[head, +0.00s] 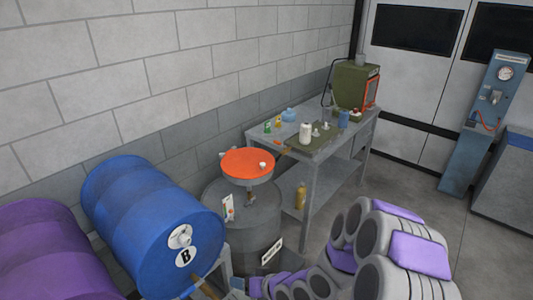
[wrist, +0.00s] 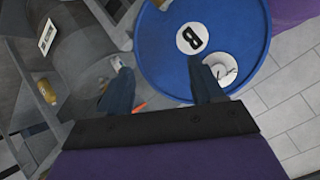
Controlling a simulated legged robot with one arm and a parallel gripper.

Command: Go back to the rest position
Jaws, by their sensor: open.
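My gripper (wrist: 163,80) is open, with its two dark fingers apart and nothing seen between them. My arm, grey and purple, is at the lower right of the head view.
A purple drum (head: 45,250) lies at the far left. A grey drum (head: 250,220) with an orange tray (head: 247,166) stands right of the blue drum. A workbench (head: 335,160) with bottles and a green machine (head: 354,87) follows the wall.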

